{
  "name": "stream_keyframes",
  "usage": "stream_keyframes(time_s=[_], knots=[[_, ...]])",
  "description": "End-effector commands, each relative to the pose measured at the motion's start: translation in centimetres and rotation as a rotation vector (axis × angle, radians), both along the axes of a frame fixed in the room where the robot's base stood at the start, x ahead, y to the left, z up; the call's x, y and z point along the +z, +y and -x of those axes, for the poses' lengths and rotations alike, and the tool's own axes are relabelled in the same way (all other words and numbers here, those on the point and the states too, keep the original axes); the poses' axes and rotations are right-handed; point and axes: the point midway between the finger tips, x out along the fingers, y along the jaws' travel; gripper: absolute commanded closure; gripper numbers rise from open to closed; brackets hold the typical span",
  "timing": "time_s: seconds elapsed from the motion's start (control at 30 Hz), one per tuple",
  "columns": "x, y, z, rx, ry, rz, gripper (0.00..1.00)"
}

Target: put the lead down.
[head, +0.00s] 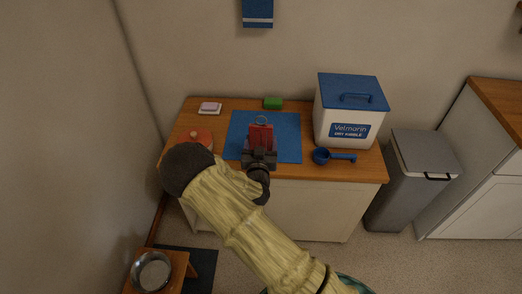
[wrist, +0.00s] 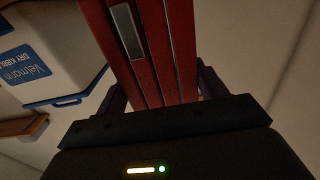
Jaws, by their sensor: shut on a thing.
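The lead (head: 260,135) is a red folded bundle with a metal ring at its top. My gripper (head: 260,155) is shut on it and holds it over the blue mat (head: 290,150) on the wooden counter. From the head view I cannot tell how high above the mat it is. In the wrist view the lead (wrist: 160,60) shows as red straps with a metal piece, between the fingers of my gripper (wrist: 162,92). My gripper and arm hide part of the mat's front.
A white kibble bin (head: 348,115) with a blue lid and a blue scoop (head: 333,156) are right of the mat. A green block (head: 273,103), a pink-and-white item (head: 210,108) and a reddish round item (head: 203,137) are also on the counter (head: 228,102). A grey bin (head: 408,190) stands right.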

Motion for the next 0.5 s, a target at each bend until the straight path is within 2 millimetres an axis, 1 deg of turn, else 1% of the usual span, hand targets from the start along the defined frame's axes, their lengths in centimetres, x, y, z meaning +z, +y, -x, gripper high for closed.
stream_keyframes(time_s=[0.03, 0.2, 0.3, 0.5], knots=[[-0.8, 0.0, 0.0, 0.001, 0.002, 0.003, 0.54], [-3.3, 0.0, 0.0, 0.001, 0.001, 0.003, 0.54], [-3.8, 0.0, 0.0, 0.001, -0.001, 0.001, 0.54], [-3.7, 0.0, 0.0, 0.0, -0.001, 0.0, 0.54]])
